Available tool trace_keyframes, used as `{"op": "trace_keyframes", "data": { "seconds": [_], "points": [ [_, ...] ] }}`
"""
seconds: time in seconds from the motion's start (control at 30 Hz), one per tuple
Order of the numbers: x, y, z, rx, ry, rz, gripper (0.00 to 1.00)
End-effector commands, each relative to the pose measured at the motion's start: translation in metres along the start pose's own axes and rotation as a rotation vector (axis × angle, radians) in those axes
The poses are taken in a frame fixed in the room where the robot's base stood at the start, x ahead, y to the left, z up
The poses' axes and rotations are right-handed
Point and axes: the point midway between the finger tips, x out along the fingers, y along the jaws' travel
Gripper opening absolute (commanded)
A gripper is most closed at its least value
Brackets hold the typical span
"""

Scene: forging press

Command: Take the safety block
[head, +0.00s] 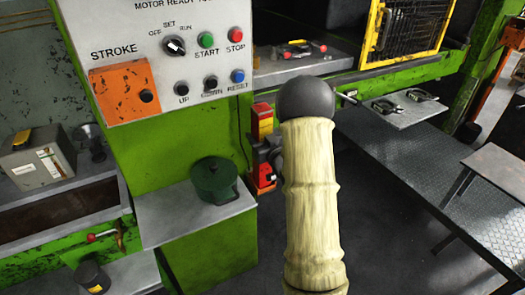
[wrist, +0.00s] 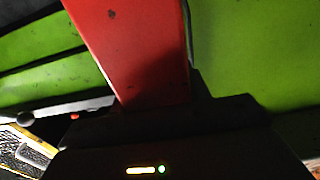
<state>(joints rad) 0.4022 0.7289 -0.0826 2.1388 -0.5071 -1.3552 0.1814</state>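A red block with a yellow part (head: 262,120), which looks like the safety block, stands upright beside the green press column in the head view. Its middle is partly covered by dark parts, and red shows again lower down. In the wrist view a red block (wrist: 135,45) fills the upper middle, very close, its lower end running behind the dark body of my gripper (wrist: 160,115). The fingers are too dark to make out, so I cannot tell whether they are closed on it. In the head view my arm hides part of this area.
A control panel (head: 150,35) with a stroke switch and buttons is at upper left. A green pot (head: 214,180) stands on a grey shelf (head: 165,222). A yellow mesh guard (head: 412,30) and a small shelf with clamps (head: 400,112) are at right, above a metal platform (head: 430,175).

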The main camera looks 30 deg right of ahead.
Motion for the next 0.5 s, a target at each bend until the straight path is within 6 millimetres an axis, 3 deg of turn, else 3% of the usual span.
{"op": "trace_keyframes", "data": {
  "seconds": [0.03,0.1,0.5],
  "points": [
    [-0.0002,0.0004,0.0001,-0.001,0.0,0.001,0.1],
    [-0.0001,0.0003,0.0001,-0.001,0.0,0.001,0.0],
    [0.0001,-0.0019,-0.0044,-0.003,0.006,-0.003,0.0]
  ]
}}
